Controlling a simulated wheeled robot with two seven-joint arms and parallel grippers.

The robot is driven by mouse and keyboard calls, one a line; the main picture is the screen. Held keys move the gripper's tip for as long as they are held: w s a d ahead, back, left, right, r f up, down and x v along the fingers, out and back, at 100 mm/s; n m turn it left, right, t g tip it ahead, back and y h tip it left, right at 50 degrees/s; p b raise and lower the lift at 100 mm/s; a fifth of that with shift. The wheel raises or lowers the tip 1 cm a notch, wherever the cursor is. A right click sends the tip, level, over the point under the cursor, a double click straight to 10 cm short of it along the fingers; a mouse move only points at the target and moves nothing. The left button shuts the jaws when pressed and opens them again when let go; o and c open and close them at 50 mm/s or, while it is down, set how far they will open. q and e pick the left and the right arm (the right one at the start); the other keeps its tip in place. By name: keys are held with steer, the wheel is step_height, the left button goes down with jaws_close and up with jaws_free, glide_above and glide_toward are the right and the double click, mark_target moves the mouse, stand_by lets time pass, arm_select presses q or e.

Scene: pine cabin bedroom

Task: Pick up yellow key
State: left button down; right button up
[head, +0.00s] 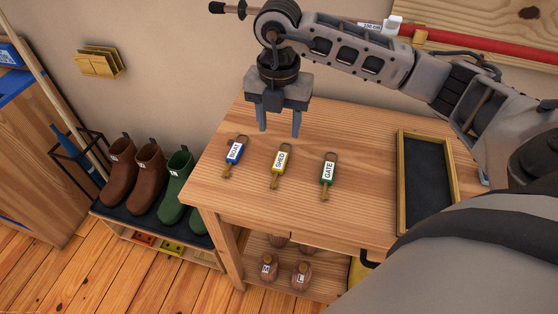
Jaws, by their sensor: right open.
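The yellow key (280,164) lies on the wooden table top, with a white label that reads SHED. A blue key (234,152) lies to its left and a green key (328,173) labelled GATE lies to its right. My right gripper (279,126) is open and empty, fingers pointing down, above the table behind the blue and yellow keys. Its fingertips look apart from every key. My left gripper is not in view.
A wood-framed tray with a dark bottom (402,190) lies on the table at right. The table (270,208) is bare in front of the keys. Boots (118,172) stand on a low rack at left.

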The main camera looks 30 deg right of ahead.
mark_target(279, 162)
step_height(279, 162, down, 11)
steer(key=shift+r+p, duration=0.2)
steer(key=shift+p, duration=0.35)
steer(key=c, duration=1.1)
